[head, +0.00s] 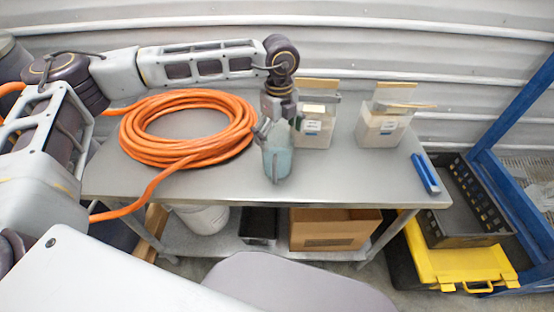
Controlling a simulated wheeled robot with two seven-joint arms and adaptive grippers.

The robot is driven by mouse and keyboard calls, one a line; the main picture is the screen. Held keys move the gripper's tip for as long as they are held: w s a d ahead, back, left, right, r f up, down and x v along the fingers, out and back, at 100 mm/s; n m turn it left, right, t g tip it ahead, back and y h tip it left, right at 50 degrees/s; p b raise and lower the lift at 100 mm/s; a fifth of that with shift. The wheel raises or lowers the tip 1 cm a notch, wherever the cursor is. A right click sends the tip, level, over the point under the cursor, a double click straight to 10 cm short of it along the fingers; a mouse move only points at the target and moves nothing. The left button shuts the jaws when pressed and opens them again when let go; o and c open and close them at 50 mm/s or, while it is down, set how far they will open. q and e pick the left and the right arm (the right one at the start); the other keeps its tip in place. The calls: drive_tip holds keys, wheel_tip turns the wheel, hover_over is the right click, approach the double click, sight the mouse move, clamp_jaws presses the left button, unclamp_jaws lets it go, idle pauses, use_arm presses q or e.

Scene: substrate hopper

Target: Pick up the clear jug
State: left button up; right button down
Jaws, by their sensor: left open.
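The clear jug (277,163) is a bluish, see-through vessel. It stands near the middle of the grey metal table (340,178). My left gripper (274,132) points down from above, with its fingers at the top of the jug. The gripper is open, and its fingers overlap the jug's upper part in the head view. I cannot tell whether they touch it. The gripper hides the jug's rim. My right gripper is not in view.
A coiled orange hose (180,160) covers the table's left part. Two cream-coloured containers, one left (315,133) and one right (380,130), stand behind and right of the jug. A blue object (425,173) lies at the right edge. The front right tabletop is clear.

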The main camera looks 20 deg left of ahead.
sight(279, 144)
use_arm(q)
wheel_tip(279, 144, down, 4)
drive_tip(key=shift+r+p, duration=0.1)
drive_tip(key=shift+p, duration=0.25)
drive_tip(key=c, duration=1.2)
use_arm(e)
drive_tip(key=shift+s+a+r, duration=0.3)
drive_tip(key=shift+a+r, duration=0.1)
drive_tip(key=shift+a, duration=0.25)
